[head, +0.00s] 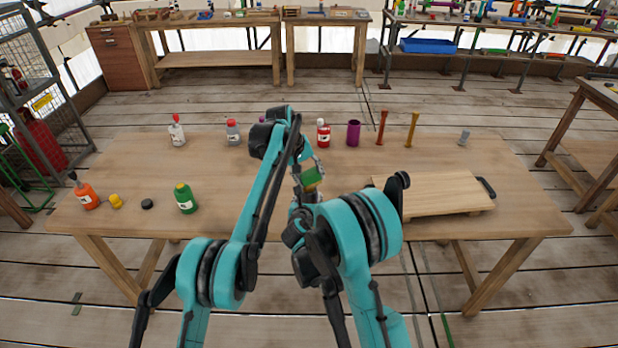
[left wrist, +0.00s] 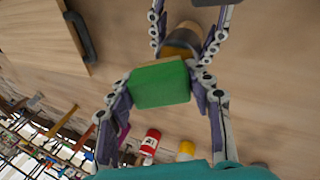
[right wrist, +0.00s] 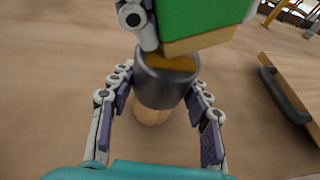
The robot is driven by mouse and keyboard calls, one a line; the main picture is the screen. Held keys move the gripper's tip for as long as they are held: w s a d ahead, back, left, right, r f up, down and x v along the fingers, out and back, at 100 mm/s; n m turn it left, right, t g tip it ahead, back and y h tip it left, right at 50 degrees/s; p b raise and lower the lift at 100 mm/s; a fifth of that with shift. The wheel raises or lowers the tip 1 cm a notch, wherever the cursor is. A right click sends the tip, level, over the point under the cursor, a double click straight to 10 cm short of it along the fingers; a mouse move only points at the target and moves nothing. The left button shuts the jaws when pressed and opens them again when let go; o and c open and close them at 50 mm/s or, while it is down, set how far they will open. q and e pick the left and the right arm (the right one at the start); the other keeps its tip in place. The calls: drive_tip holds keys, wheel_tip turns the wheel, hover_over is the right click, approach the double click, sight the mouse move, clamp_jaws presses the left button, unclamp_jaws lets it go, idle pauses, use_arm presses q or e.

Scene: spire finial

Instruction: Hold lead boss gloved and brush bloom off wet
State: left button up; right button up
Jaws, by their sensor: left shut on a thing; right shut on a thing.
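A green block (head: 310,174) with a tan layer on one side is between the fingers of my left gripper (left wrist: 160,92), which is shut on it. A dark grey round piece (right wrist: 165,82) with a brown-orange top face and pale wood below is in my right gripper (right wrist: 161,95), which is shut around it. I take this piece for the lead boss. In the right wrist view the green block (right wrist: 200,20) is right above the boss, tan side toward it; I cannot tell if they touch. In the head view my arms partly hide both. I see no glove.
A wooden board (head: 433,195) with a dark handle lies at the table's right. A green bottle (head: 186,199), orange bottle (head: 86,195) and black disc (head: 147,204) are at left. A red-and-white bottle (head: 323,133), purple cup (head: 353,133) and two upright sticks stand behind.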

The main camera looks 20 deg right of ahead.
use_arm(q)
drive_tip(key=shift+s+a, duration=0.7)
drive_tip(key=shift+s, duration=0.1)
drive_tip(key=shift+w+d+f, duration=0.1)
drive_tip(key=shift+w+d, duration=0.25)
drive_tip(key=shift+w, duration=0.05)
drive_tip(key=a+r, duration=0.5)
drive_tip(key=r, duration=0.2)
idle(0.5)
drive_tip(key=d, duration=0.1)
drive_tip(key=d+f, duration=0.1)
drive_tip(key=d, duration=0.1)
drive_tip(key=w+d+f, duration=0.1)
drive_tip(key=d, duration=0.1)
drive_tip(key=shift+f, duration=1.85)
